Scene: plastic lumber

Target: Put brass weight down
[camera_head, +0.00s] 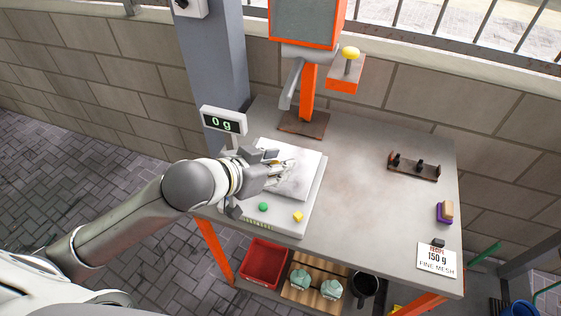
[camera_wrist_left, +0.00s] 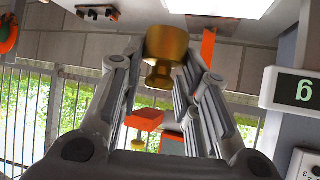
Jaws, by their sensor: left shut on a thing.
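The brass weight (camera_wrist_left: 166,48) is between the fingertips of my left gripper (camera_wrist_left: 160,75) in the left wrist view. My left gripper is shut on it. In the head view my left gripper (camera_head: 280,167) is over the steel plate of the white scale (camera_head: 280,222). The weight is hard to make out there, and I cannot tell whether it touches the plate. The scale's display (camera_head: 223,120) reads 0 g. My right gripper is in neither view.
A dark rack with small knobs (camera_head: 414,167) stands at the right of the grey table (camera_head: 365,200). A 150 g fine mesh card (camera_head: 437,260) is at the front right. An orange-framed machine (camera_head: 308,90) stands behind the scale. A red bin (camera_head: 263,263) is below. The table's middle is clear.

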